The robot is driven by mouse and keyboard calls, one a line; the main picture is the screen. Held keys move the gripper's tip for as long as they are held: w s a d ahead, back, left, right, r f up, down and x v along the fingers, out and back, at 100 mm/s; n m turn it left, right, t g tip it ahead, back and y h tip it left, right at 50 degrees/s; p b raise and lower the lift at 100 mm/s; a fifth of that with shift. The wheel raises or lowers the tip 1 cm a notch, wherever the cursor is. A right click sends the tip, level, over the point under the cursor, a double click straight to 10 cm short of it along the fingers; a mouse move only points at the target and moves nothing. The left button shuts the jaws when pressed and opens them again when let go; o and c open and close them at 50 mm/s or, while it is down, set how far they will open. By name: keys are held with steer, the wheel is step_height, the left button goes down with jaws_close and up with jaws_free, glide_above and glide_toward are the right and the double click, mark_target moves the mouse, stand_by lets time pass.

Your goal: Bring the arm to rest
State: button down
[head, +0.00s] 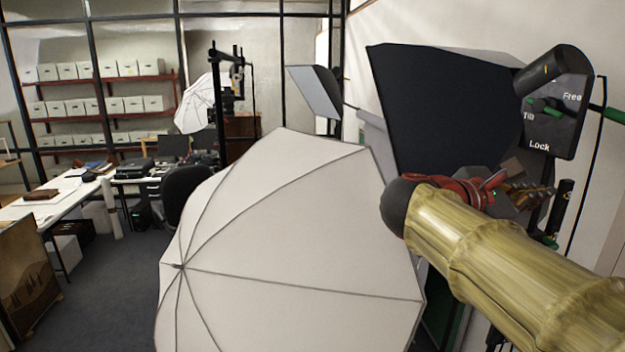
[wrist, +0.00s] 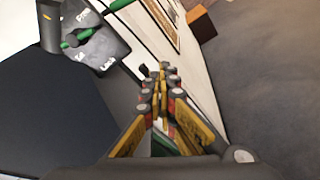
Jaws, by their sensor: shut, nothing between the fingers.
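My gripper (wrist: 163,80) is shut and empty in the wrist view, its yellow and dark fingers together. In the head view my gripper (head: 545,190) is partly hidden behind my own arm, at the right, in front of a dark softbox (head: 440,110). My arm reaches in from the lower right corner. A control box marked Free, Tilt and Lock (head: 562,125) stands just above the gripper in the head view. The same box also shows at the upper left of the wrist view (wrist: 97,45). Whether the gripper touches anything near it, I cannot tell.
A large white umbrella (head: 290,230) fills the middle foreground, close to my arm. A white table (head: 50,200) with papers is at the left. Shelves of pale boxes (head: 100,69) stand at the back. Grey floor (head: 110,290) is clear between the table and the umbrella.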

steer(key=s+a+f+m+y+b, duration=0.2)
steer(key=a+f+m+y, duration=0.15)
steer(key=f, duration=0.85)
steer(key=s+a+f+m+y+b, duration=0.1)
steer(key=s+a+f+m+y, duration=0.2)
steer(key=f, duration=0.9)
steer(key=s+a+f+m+y+b, duration=0.2)
steer(key=s+a+f+y+b, duration=0.1)
steer(key=f, duration=0.7)
steer(key=s+a+f+m+y+b, duration=0.3)
steer(key=s+a+f+b, duration=0.2)
steer(key=f+b, duration=0.5)
steer(key=s+a+f+m+t+y+b, duration=0.1)
steer(key=s+a+f+m+y+b, duration=0.1)
steer(key=s+a+f+y+b, duration=0.2)
steer(key=a+f+b, duration=0.3)
steer(key=a+f, duration=0.1)
steer(key=f, duration=0.3)
steer(key=shift+s+f+m, duration=0.15)
steer(key=shift+f+m, duration=0.2)
steer(key=shift+f, duration=0.05)
steer(key=c, duration=2.3)
jaws_free()
steer(key=shift+d, duration=0.1)
